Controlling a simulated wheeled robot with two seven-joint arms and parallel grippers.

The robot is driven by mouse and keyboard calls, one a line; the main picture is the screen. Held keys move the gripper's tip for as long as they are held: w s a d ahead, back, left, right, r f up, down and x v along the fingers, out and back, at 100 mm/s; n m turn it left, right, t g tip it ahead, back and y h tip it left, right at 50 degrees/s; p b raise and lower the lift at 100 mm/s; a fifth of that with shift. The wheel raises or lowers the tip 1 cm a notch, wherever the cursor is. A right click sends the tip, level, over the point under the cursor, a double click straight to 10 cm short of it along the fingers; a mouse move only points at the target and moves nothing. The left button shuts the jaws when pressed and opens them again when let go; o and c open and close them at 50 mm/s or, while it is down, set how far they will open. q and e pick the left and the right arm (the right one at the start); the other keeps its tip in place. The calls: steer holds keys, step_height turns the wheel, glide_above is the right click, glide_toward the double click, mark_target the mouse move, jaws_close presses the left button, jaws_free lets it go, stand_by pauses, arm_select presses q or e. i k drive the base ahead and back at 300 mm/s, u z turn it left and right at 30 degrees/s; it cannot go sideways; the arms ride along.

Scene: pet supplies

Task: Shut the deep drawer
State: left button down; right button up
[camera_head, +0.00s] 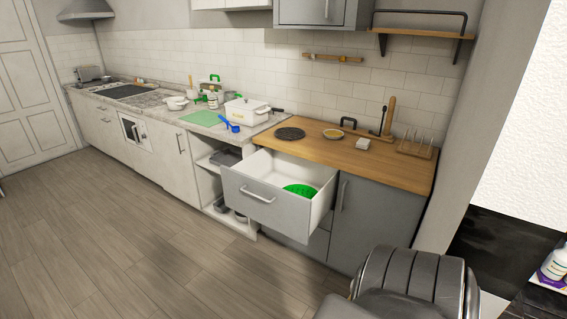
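The deep drawer (266,203) is pulled well out from the grey cabinet under the wooden worktop. Its front is grey with a horizontal bar handle (258,194), and its inside is white. A green item (300,190) lies in the drawer toward its right side. The drawer's front stands out over the floor, clear of the cabinet face. Neither of my grippers shows in the head view, so I cannot see whether they are open or shut.
The wooden worktop (385,160) above the drawer holds a dark round trivet (290,133) and a rack (415,148). To the left, an open shelf unit (208,170) holds pans. The wooden floor (130,230) in front is clear. A dark grey rounded object (410,283) fills the bottom right.

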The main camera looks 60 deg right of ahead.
mark_target(253, 187)
steer(key=z, duration=0.5)
steer(key=i, duration=1)
steer(key=z, duration=1.75)
steer(key=i, duration=0.75)
steer(key=z, duration=0.6)
